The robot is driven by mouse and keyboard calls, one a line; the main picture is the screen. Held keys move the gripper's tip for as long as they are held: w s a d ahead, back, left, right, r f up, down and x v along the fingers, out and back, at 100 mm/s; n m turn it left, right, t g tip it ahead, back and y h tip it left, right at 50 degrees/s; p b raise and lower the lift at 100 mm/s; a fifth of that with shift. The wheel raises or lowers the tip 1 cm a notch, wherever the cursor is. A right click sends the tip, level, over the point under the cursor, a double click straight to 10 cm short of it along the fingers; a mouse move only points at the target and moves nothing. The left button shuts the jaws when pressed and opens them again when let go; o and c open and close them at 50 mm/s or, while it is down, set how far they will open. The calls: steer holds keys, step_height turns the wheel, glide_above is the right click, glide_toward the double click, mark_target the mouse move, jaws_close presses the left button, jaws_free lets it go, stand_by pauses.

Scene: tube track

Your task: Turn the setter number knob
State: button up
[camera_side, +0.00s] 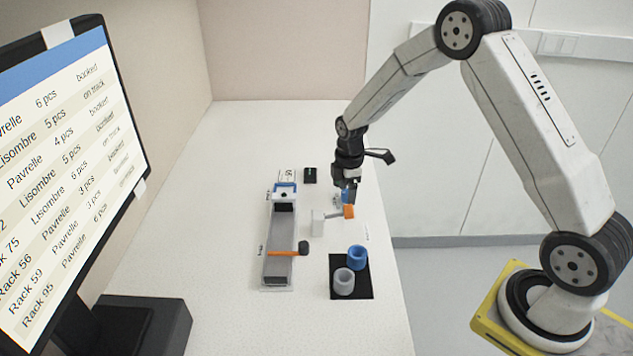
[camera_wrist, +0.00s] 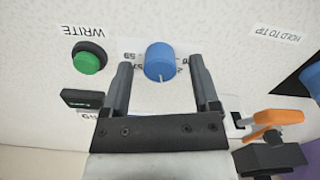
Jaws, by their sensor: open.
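The setter number knob (camera_wrist: 160,62) is a round blue knob with a pale pointer line, on a white surface with small printed numbers around it. In the wrist view it lies between and just beyond the fingertips of my gripper (camera_wrist: 160,65). The two dark fingers are apart, one on each side of the knob, and I see no clear contact. In the side view my gripper (camera_side: 346,190) points down at the back right of the table, and a bit of blue shows at its fingertips. The numbers are partly hidden by the knob and fingers.
A green button (camera_wrist: 89,57) labelled WRITE and a small dark display (camera_wrist: 82,98) lie left of the knob. An orange lever (camera_wrist: 272,118) stands right. In the side view, a grey track (camera_side: 278,262) with an orange-handled piece (camera_side: 290,252) and blue cup (camera_side: 357,257) stand nearer.

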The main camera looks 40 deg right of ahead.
steer(key=shift+f, duration=0.4)
jaws_close()
